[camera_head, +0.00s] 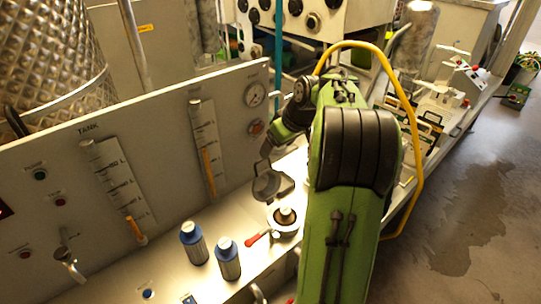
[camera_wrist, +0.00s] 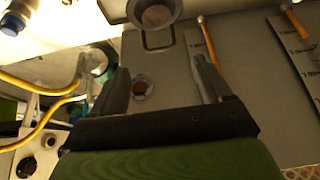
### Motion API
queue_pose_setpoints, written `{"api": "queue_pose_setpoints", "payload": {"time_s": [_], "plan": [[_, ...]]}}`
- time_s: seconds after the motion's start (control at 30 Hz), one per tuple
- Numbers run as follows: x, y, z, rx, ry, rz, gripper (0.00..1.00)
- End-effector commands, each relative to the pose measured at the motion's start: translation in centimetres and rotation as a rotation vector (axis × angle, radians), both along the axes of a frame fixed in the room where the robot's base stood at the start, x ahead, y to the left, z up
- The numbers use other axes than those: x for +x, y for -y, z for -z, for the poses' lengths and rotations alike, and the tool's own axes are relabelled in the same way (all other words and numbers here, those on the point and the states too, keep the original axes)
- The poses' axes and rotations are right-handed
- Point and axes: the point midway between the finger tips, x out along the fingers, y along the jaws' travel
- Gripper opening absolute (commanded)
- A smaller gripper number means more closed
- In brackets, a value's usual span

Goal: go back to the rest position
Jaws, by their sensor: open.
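My gripper (camera_wrist: 160,63) shows in the wrist view with its two dark fingers spread apart. Nothing is between them. Behind the fingers is the grey panel (camera_wrist: 235,60), with a round reddish-brown button (camera_wrist: 140,88) seen through the gap. In the head view my green arm reaches up over the bench and bends left towards the panel (camera_head: 150,130).
Two blue-capped bottles (camera_head: 194,243) (camera_head: 229,259) stand on the bench. A yellow hose (camera_head: 419,150) loops beside my arm. Open floor (camera_head: 480,210) lies to the right.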

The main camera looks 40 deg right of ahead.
Motion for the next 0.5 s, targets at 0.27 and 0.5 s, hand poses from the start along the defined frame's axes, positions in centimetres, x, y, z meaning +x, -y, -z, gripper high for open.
{"api": "queue_pose_setpoints", "payload": {"time_s": [0.27, 0.5], "plan": [[-0.78, -0.01, -1.60, 0.000, 0.000, -0.001, 0.78], [-0.75, -0.01, -1.54, 0.000, 0.000, -0.001, 0.78]]}}
